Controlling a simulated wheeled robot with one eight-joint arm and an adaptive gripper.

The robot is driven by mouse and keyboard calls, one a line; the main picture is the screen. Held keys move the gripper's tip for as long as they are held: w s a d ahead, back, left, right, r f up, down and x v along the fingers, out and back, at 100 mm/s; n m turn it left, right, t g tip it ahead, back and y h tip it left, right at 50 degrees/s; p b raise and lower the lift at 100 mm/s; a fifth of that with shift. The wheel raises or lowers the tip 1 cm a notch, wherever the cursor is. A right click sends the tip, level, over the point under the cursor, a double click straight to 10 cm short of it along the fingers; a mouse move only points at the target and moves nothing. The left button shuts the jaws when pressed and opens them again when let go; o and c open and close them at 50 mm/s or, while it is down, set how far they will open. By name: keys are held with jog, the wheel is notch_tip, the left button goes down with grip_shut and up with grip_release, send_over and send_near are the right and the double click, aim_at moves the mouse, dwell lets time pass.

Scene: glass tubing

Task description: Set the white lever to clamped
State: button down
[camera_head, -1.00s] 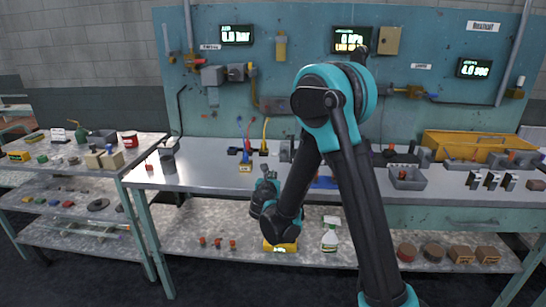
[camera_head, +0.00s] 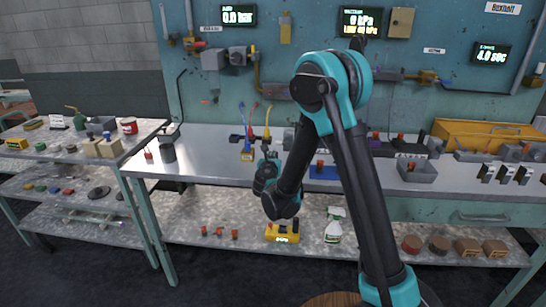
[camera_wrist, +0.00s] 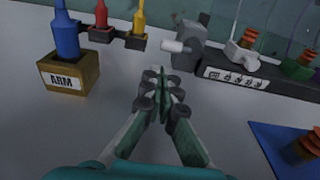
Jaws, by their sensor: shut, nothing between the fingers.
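My gripper (camera_wrist: 160,75) is shut and empty above the light bench top, its fingertips meeting in the middle of the wrist view. A white cylindrical handle (camera_wrist: 174,46) sticks out to the left from a grey block (camera_wrist: 192,44), just beyond the fingertips and apart from them. A second white piece, shaped like a small lever (camera_wrist: 243,57), sits on a black labelled box (camera_wrist: 235,76) to the right. I cannot tell from the labels which one is the white lever. In the head view my gripper (camera_head: 266,155) is small, over the bench.
A wooden block marked ARM (camera_wrist: 72,77) with a blue-handled tool stands on the left, with red and yellow tools beyond it. A blue mat (camera_wrist: 275,145) with an orange-topped part lies at right. A grey tray (camera_head: 417,172) stands further right. Bench between is clear.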

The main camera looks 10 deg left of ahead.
aim_at(274, 143)
jog(key=w, duration=0.4)
jog(key=w+f, duration=0.1)
jog(key=w, duration=0.1)
jog(key=shift+w, duration=0.15)
jog(key=shift+a+r+m, duration=0.1)
jog(key=shift+r+m, duration=0.3)
jog(key=shift+m, duration=0.2)
jog(key=r+m, duration=0.1)
jog(key=m, duration=0.2)
jog(key=shift+r+y, duration=0.35)
jog(key=shift+y, duration=0.05)
jog(key=m, duration=0.1)
jog(key=r+m, duration=0.1)
jog(key=m, duration=0.1)
jog(key=r+m+y, duration=0.1)
jog(key=shift+d+r+m+t, duration=0.25)
jog(key=shift+d+m+t, duration=0.05)
jog(key=shift+m, duration=0.1)
jog(key=shift+d+r+m+y, duration=0.3)
jog(key=shift+d+r+m, duration=1)
jog(key=shift+m, duration=0.4)
jog(key=shift+d, duration=0.3)
jog(key=shift+f, duration=0.1)
